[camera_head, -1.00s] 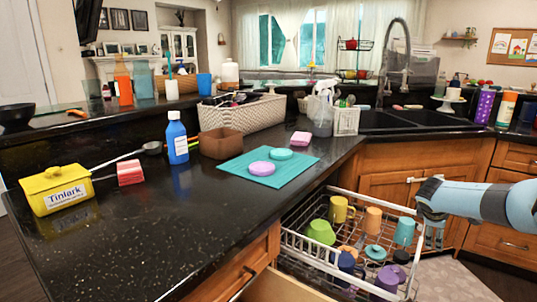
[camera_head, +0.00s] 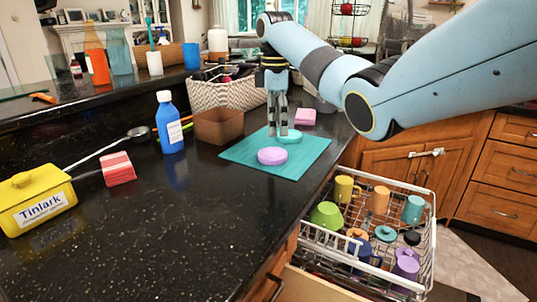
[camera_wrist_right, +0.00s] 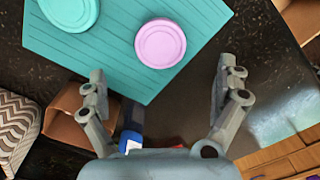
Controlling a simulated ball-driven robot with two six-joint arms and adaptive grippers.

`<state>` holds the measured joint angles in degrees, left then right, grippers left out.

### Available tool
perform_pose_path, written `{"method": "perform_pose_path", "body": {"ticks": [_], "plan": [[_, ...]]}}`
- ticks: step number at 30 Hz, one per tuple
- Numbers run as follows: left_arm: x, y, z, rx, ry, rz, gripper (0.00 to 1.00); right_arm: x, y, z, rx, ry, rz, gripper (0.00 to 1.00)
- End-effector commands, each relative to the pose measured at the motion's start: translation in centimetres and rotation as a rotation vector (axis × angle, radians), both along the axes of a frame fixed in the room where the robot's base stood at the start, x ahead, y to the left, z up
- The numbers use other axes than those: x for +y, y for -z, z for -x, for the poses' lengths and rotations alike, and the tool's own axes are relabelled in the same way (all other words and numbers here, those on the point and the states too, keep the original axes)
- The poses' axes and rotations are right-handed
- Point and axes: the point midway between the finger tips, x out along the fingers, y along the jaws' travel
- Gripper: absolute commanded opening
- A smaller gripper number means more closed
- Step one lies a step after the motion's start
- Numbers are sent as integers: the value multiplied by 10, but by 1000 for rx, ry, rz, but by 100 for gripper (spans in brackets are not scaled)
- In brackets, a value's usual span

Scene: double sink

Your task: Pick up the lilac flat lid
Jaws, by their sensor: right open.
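The lilac flat lid (camera_head: 272,156) lies on a teal mat (camera_head: 240,152) on the dark counter. In the right wrist view the lilac lid (camera_wrist_right: 160,43) is beyond the open fingertips, roughly centred across the gap. My right gripper (camera_head: 278,134) points down over the mat, behind the lilac lid in the head view and beside the teal lid (camera_head: 291,137). In the right wrist view the right gripper (camera_wrist_right: 164,78) is spread wide, with nothing between its fingers. The teal lid (camera_wrist_right: 68,12) shows at the upper left there. My left gripper is out of view.
A brown box (camera_head: 219,127), a blue bottle (camera_head: 169,122) and a woven basket (camera_head: 222,95) stand left of and behind the mat. A pink block (camera_head: 305,117) is behind its right side. An open dish rack (camera_head: 430,215) with several cups is below the counter edge.

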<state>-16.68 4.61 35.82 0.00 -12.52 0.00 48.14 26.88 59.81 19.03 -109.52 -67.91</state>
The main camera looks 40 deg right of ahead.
Motion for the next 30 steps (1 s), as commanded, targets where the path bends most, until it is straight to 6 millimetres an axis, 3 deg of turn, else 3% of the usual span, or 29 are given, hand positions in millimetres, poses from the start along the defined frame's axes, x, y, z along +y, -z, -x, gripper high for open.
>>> {"method": "perform_pose_path", "body": {"ticks": [3, 6, 18, 26, 30], "plan": [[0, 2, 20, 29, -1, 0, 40, 0, 19, 0, 1, 1, -1, 100], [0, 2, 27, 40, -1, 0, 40, 0, 28, 0, 1, 2, 1, 100], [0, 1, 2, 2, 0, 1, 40, -3, 79, 4, 1, 3, 2, 100], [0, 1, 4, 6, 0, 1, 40, -3, 81, 4, 0, 3, 3, 100], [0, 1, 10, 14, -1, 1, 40, -3, 81, 4, 0, 3, 3, 83]]}}
